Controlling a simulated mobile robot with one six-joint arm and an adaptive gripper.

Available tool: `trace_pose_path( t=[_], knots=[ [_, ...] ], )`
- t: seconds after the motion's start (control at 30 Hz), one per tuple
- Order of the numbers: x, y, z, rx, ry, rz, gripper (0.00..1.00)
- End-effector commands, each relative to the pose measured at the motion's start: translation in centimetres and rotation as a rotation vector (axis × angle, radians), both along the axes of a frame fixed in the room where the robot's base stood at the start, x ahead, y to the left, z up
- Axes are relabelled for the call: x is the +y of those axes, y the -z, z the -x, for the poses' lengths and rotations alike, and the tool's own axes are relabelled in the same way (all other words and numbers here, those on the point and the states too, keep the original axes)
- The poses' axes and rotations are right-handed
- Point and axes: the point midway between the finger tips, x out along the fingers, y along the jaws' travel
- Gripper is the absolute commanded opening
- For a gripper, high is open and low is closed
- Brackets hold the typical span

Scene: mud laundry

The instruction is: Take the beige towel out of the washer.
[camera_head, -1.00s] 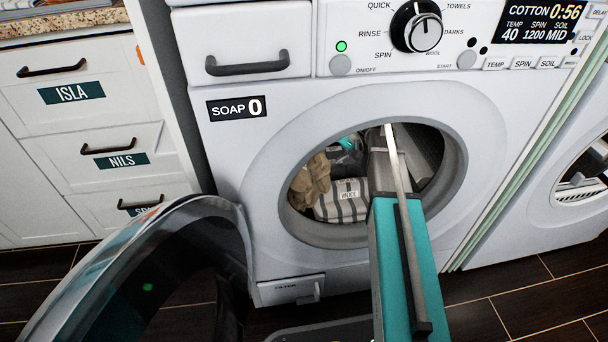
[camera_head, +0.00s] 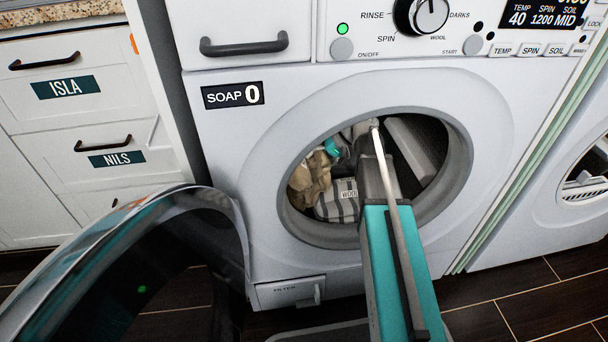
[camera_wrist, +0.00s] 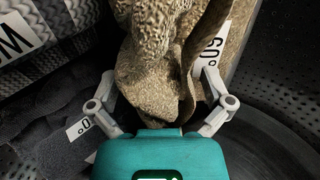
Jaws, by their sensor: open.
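The beige towel (camera_head: 310,180) lies crumpled at the left inside the washer drum (camera_head: 422,150), seen through the open door hole of the washer (camera_head: 225,140). In the wrist view the coarse beige towel (camera_wrist: 150,50) fills the middle. My gripper (camera_wrist: 156,72) is open, with one finger on each side of a hanging fold of the towel. I cannot tell whether the fingers touch it. In the head view my arm reaches through the door hole, and the gripper's fingers are hard to make out there.
The open washer door (camera_head: 120,250) stands at the lower left. Drawers (camera_head: 75,140) are on the left, and another machine (camera_head: 560,200) is on the right.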

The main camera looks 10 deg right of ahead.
Motion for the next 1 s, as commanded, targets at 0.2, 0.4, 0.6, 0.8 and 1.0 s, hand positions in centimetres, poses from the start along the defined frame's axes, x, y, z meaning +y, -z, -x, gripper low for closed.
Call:
trace_pose_path(
  t=[0.2,0.4,0.6,0.8,1.0],
  knots=[
    [0.04,-0.03,0.00,0.000,0.000,0.000,1.00],
    [0.04,-0.03,0.00,-0.001,-0.001,0.000,1.00],
    [0.04,-0.03,0.00,-0.001,-0.001,0.000,0.85],
    [0.06,-0.03,0.01,0.000,-0.001,0.000,0.48],
    [0.08,-0.05,0.00,0.000,-0.001,-0.001,0.14]
  ],
)
